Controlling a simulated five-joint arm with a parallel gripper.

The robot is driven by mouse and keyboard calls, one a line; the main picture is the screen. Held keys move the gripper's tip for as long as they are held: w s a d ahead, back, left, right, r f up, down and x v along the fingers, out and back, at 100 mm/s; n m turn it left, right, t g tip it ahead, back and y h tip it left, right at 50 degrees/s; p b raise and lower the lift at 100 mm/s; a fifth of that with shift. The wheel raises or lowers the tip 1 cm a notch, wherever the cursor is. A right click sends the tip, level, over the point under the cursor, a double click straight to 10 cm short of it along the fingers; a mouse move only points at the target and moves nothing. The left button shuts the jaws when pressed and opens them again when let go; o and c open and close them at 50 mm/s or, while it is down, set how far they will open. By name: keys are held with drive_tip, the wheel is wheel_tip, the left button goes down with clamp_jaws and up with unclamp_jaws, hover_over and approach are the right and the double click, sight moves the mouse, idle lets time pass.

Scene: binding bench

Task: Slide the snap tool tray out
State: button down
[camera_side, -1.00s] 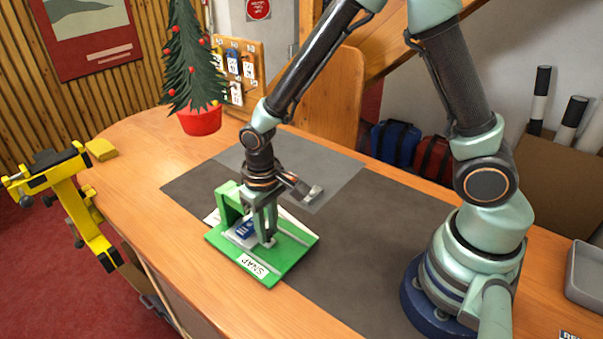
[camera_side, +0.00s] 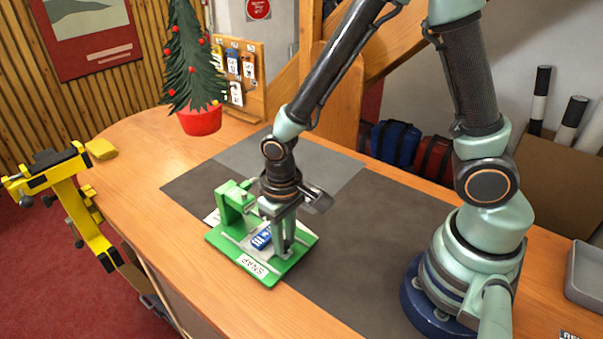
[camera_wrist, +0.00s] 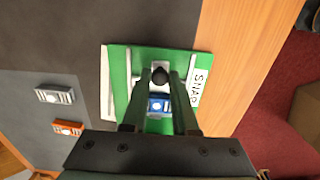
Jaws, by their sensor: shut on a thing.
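The snap tool has a green base (camera_side: 270,272) with a SNAP label and a green upright press frame (camera_side: 233,200) at its left. Its light grey tray (camera_side: 248,236) lies on the base, to the right of the press frame, with a blue piece (camera_side: 261,238) on it. My gripper (camera_side: 281,248) reaches down at the tray's right end. The knob is hidden in the side view.
A small tree in a red pot (camera_side: 200,118) stands behind the tool. The dark mat (camera_side: 350,245) to the right is clear.

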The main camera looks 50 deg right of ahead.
drive_tip(key=shift+s, duration=1.25)
drive_tip(key=c, duration=1)
unclamp_jaws()
drive_tip(key=shift+o, duration=0.2)
drive_tip(key=shift+r, duration=0.15)
wheel_tip(320, 180, up, 10)
